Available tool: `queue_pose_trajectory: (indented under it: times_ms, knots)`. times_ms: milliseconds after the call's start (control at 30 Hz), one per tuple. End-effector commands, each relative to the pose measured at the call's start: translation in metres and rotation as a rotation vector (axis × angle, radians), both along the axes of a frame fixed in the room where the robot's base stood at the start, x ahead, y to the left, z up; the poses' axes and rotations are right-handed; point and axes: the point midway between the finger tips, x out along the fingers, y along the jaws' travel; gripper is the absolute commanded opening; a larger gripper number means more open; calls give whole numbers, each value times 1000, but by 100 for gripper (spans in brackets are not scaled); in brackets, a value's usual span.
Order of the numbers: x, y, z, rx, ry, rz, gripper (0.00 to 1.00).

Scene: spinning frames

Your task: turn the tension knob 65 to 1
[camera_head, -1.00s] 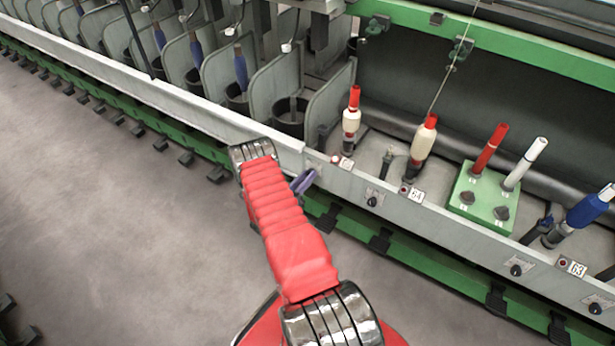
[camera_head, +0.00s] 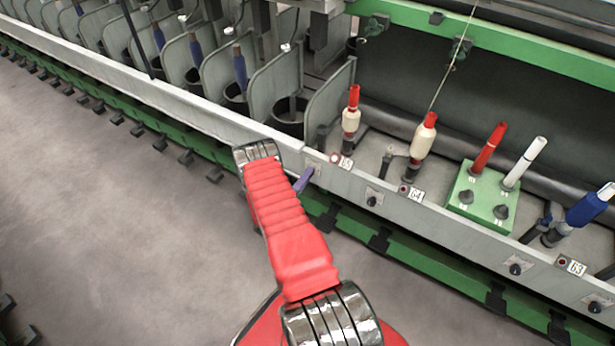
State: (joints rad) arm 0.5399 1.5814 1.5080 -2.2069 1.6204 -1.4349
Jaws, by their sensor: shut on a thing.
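The number 65 label (camera_head: 346,163) is on the grey rail, beside a small red button. To its left is the small dial plate (camera_head: 318,167) of tension knob 65. The purple fingers of my gripper (camera_head: 304,180) reach this plate and are shut on the knob. The fingers hide the knob itself, so its pointer and setting cannot be read. My red-sleeved arm comes up from the bottom of the picture, left of the rail.
Knob 64 (camera_head: 372,199) and knob 63 (camera_head: 516,269) sit further right along the rail. Behind it stand bobbins and a green block (camera_head: 483,195) with red and white tubes. Grey dividers (camera_head: 330,97) rise behind left. Open floor (camera_head: 110,240) lies left.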

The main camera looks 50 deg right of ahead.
Motion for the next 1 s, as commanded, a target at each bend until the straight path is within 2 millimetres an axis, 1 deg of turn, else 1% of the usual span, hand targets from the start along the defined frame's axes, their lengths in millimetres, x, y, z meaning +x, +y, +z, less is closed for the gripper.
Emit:
queue_pose_trajectory:
  times_ms: [33, 300, 767, 800, 1000]
  knots:
    - [4, 2, -2, 3, 29, 13, 4]
    - [4, 2, -2, -6, 129, 13, 4]
    - [4, 2, -3, -6, 148, 14, 4]
    - [4, 2, -3, -7, 147, 14, 28]
    - [2, 1, -2, -9, 146, 8, 42]
